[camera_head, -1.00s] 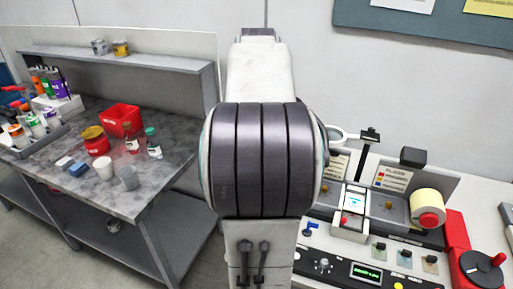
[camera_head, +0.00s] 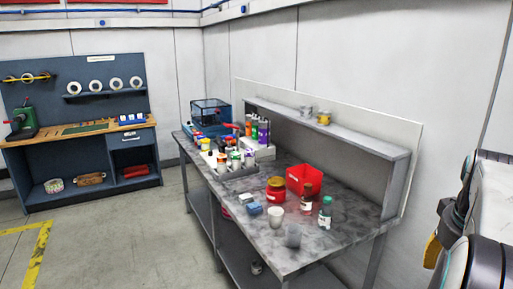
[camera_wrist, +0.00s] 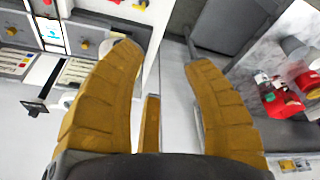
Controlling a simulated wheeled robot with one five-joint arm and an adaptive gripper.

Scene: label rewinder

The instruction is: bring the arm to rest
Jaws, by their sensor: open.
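Behind the fingers are a white panel, the rewinder's control panel (camera_wrist: 92,72) at the left and the grey marbled bench (camera_wrist: 290,50) at the right. In the head view my arm is at the right edge, partly cut off by the frame, with a yellow piece of what looks like the gripper showing low at its left side.
The marbled bench (camera_head: 345,232) carries a red bin (camera_head: 306,180), a red jar (camera_head: 276,192), bottles and cups. A grey shelf (camera_head: 365,140) runs above it. A blue workbench (camera_head: 85,158) stands at the far left. Grey floor (camera_head: 120,235) between them is open.

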